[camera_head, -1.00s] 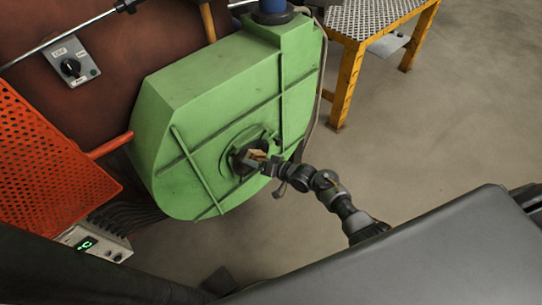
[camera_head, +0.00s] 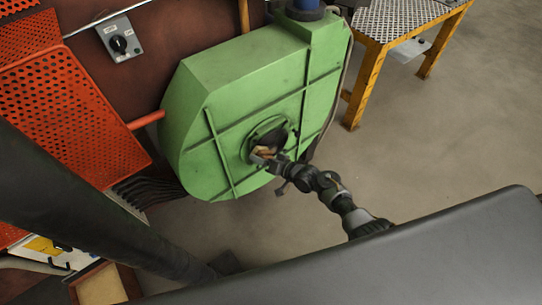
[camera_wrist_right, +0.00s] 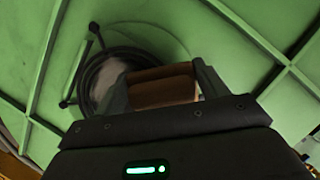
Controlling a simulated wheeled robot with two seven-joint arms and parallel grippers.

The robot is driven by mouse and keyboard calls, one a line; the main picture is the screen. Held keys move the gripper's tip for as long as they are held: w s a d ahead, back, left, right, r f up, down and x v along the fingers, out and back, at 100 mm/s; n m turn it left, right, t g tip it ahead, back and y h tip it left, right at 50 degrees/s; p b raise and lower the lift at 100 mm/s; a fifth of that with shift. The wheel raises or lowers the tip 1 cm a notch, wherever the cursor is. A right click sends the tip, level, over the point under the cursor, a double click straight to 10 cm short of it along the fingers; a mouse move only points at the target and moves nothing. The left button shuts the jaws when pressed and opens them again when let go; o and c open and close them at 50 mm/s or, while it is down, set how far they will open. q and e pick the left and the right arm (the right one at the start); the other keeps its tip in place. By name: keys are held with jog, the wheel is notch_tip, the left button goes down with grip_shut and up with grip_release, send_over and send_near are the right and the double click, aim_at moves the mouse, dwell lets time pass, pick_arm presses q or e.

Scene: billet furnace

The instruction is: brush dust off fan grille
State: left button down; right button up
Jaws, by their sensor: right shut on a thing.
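The green fan housing (camera_head: 215,110) stands in the middle of the head view. Its round dark grille opening (camera_head: 281,131) is on the front face; it also shows in the right wrist view (camera_wrist_right: 88,82), partly hidden by the gripper. My right gripper (camera_head: 262,156) is shut on a brush with a brown wooden body (camera_wrist_right: 163,86), at the lower part of the opening. The brush (camera_head: 265,150) looks small in the head view, and I cannot tell whether its bristles touch the grille. My left gripper is not in view.
An orange perforated guard (camera_head: 65,110) stands left of the housing. A switch box (camera_head: 120,41) is on the brown wall. A yellow-framed table (camera_head: 372,75) with a metal top stands at the upper right. The floor (camera_head: 430,140) on the right is clear.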

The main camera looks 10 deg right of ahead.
jog(key=shift+s+d+r+p, duration=0.1)
jog(key=shift+s+d+p, duration=0.2)
jog(key=shift+s+p, duration=0.05)
jog(key=s, duration=0.1)
jog(key=s+d+p, duration=0.1)
jog(key=s, duration=0.1)
jog(key=s+d+p, duration=0.1)
jog(key=shift+s+d+f, duration=0.15)
jog(key=shift+d+f, duration=0.05)
jog(key=shift+f, duration=0.1)
jog(key=s, duration=0.1)
jog(key=s+p, duration=0.1)
jog(key=s, duration=0.1)
jog(key=shift+d+p, duration=0.3)
jog(key=shift+d, duration=0.1)
